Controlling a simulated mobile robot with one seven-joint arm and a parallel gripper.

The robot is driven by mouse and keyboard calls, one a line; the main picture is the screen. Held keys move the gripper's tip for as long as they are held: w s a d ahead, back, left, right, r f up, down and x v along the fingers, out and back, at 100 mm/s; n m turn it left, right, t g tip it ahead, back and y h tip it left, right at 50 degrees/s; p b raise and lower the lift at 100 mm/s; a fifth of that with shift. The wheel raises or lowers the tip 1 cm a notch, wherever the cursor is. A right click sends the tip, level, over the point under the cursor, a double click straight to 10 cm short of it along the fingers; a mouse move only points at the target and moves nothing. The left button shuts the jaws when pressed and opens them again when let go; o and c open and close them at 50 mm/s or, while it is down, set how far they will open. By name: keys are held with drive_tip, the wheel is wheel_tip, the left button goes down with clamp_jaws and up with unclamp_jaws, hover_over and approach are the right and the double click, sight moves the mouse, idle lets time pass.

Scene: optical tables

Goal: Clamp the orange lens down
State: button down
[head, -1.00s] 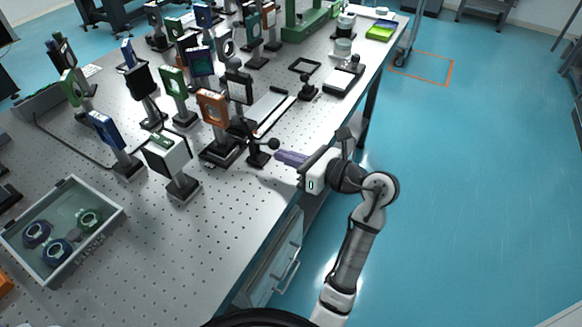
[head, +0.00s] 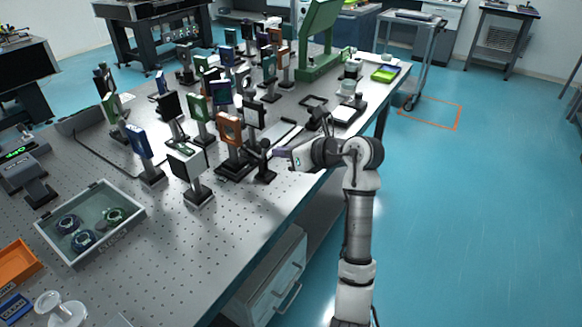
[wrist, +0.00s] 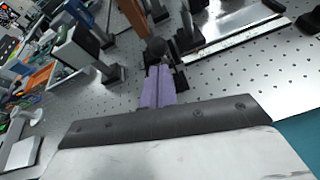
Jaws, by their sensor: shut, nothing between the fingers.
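The orange lens (head: 229,128) stands upright in its square mount on a dark base (head: 236,166) near the table's right edge. Just right of it is a black clamp stand with a lever ending in a ball knob (head: 265,143). My gripper (head: 281,152) is shut and empty, its purple fingers just right of the knob. In the wrist view the shut fingers (wrist: 158,88) point at the black ball knob (wrist: 156,46), with little or no gap; I cannot tell whether they touch. Part of an orange-brown mount (wrist: 132,14) shows behind it.
A white box-shaped device (head: 187,160) on a post stands left of the orange lens. Many other mounted optics crowd the table behind. A grey tray (head: 137,210) with ring mounts lies front left. The perforated table (head: 215,235) is bare in front.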

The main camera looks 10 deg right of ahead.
sight(265, 145)
drive_tip(key=shift+w+a+r+g+h, duration=0.5)
drive_tip(key=shift+w+a+r+h, duration=0.15)
drive_tip(key=shift+r, duration=0.2)
drive_tip(key=shift+w+a+r+b, duration=0.7)
drive_tip(key=shift+w+a+b, duration=0.25)
drive_tip(key=shift+w, duration=0.1)
drive_tip(key=shift+a+f, duration=0.1)
drive_tip(key=shift+a, duration=0.15)
